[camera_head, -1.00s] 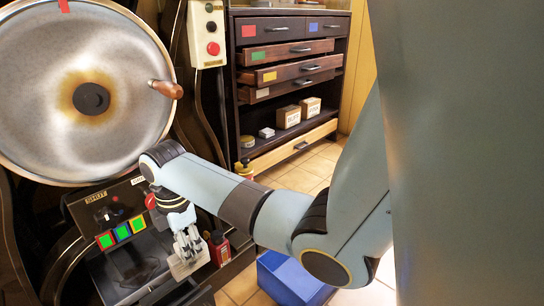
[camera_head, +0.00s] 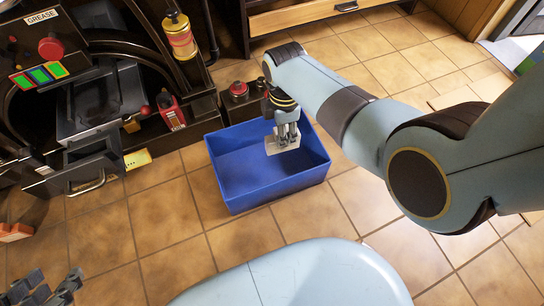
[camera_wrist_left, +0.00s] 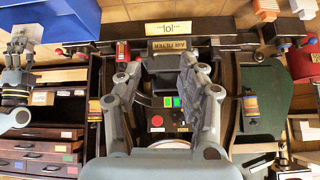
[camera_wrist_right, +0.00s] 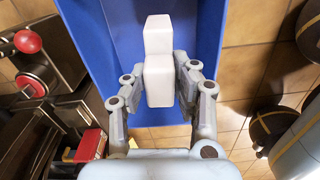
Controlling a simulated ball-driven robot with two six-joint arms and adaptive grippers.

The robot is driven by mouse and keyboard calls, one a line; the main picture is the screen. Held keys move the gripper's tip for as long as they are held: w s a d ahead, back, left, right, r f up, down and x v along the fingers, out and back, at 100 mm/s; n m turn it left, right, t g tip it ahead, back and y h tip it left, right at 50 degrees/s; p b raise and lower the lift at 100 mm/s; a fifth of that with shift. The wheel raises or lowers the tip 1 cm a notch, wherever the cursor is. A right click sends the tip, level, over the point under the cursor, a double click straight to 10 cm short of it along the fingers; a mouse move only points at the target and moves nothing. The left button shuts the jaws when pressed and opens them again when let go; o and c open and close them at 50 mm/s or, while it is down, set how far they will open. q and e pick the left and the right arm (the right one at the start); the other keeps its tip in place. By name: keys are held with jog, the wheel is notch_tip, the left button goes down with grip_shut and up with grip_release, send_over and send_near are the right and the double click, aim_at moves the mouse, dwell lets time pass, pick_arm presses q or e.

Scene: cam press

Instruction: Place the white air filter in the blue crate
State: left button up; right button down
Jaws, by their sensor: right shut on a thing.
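The white air filter (camera_head: 283,146) is pinched between the fingertips of my right gripper (camera_head: 286,132). In the right wrist view the filter (camera_wrist_right: 158,62) looks like a stepped white block between the fingers (camera_wrist_right: 160,88), with the crate's blue interior behind it. The blue crate (camera_head: 240,192) stands on the tiled floor, open at the top and otherwise empty where I can see. The filter is over the crate's right half; its exact height above the bottom is hard to tell. My left gripper (camera_head: 42,290) is at the lower left, its fingers spread and empty in the left wrist view (camera_wrist_left: 163,72).
The press with its button panel (camera_head: 40,75) and open drawer (camera_head: 95,170) is left of the crate. Tiled floor is free in front.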

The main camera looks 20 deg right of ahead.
pick_arm(q)
jog(key=w+d+r+m+t+h+b, duration=0.25)
jog(key=w+r+t+b, duration=0.35)
jog(key=w+r+t, duration=0.5)
pick_arm(e)
jog(key=shift+n, duration=0.4)
jog(key=a+f, duration=0.1)
jog(key=f, duration=0.3)
jog(key=s+a+f, duration=0.1)
jog(key=f, duration=0.3)
jog(key=a+f+b, duration=0.1)
jog(key=a+f, duration=0.1)
jog(key=f, duration=0.2)
jog(key=shift+s, duration=0.3)
pick_arm(q)
jog(key=s+r+m+t+h, duration=0.1)
jog(key=r+t+h, duration=0.1)
jog(key=r, duration=0.4)
jog(key=s+d+r+m+t+h, duration=0.1)
jog(key=r+t+h, duration=0.1)
jog(key=r, duration=0.4)
jog(key=s+d+r+m+t+h+b, duration=0.1)
jog(key=r+t+h, duration=0.1)
jog(key=r+t, duration=0.2)
notch_tip(320, 180, up, 2)
jog(key=shift+s+m, duration=0.15)
jog(key=shift+m, duration=0.2)
pick_arm(e)
jog(key=shift+w+f, duration=0.1)
jog(key=shift+f, duration=0.45)
